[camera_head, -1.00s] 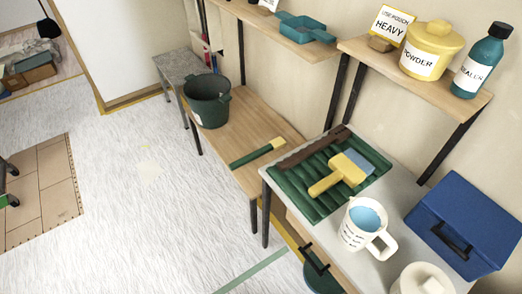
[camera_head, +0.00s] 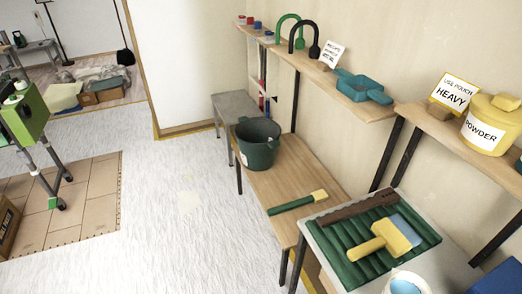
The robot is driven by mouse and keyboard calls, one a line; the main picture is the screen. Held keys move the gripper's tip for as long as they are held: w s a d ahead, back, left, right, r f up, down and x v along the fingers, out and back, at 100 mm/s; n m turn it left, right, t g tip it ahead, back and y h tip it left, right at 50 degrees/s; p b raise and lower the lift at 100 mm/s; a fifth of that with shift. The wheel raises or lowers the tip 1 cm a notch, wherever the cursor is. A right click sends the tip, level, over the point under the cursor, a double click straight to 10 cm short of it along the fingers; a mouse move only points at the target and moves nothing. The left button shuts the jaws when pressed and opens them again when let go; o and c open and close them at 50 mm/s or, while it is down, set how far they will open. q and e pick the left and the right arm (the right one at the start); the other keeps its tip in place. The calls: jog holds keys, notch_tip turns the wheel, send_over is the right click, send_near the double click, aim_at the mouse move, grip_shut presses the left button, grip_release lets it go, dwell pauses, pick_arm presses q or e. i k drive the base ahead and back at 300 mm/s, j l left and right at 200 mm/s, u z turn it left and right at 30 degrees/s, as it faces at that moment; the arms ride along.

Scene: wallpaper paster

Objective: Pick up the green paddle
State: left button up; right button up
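The green paddle (camera_head: 292,205) is a long green bar with a yellow block at its right end. It lies flat on the wooden bench (camera_head: 275,183), near the bench's front edge. A dark green bucket (camera_head: 257,150) stands farther back on the same bench. Neither of my grippers is in the head view, so nothing is seen touching the paddle.
Right of the paddle, a pale table (camera_head: 325,270) holds a ridged green mat (camera_head: 353,235), a yellow-handled brush (camera_head: 385,240) and a cup (camera_head: 405,284). Wall shelves (camera_head: 370,108) hang above the bench. A green device on legs (camera_head: 25,118) stands at left. White floor between is clear.

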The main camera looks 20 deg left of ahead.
aim_at(318, 197)
jog(key=i+j+z, duration=0.1)
jog(key=z, duration=0.35)
jog(key=i+j+z, duration=0.1)
jog(key=j+z, duration=0.45)
jog(key=z, duration=0.3)
jog(key=j+z, duration=0.3)
jog(key=j, duration=1.3)
jog(key=i, duration=0.05)
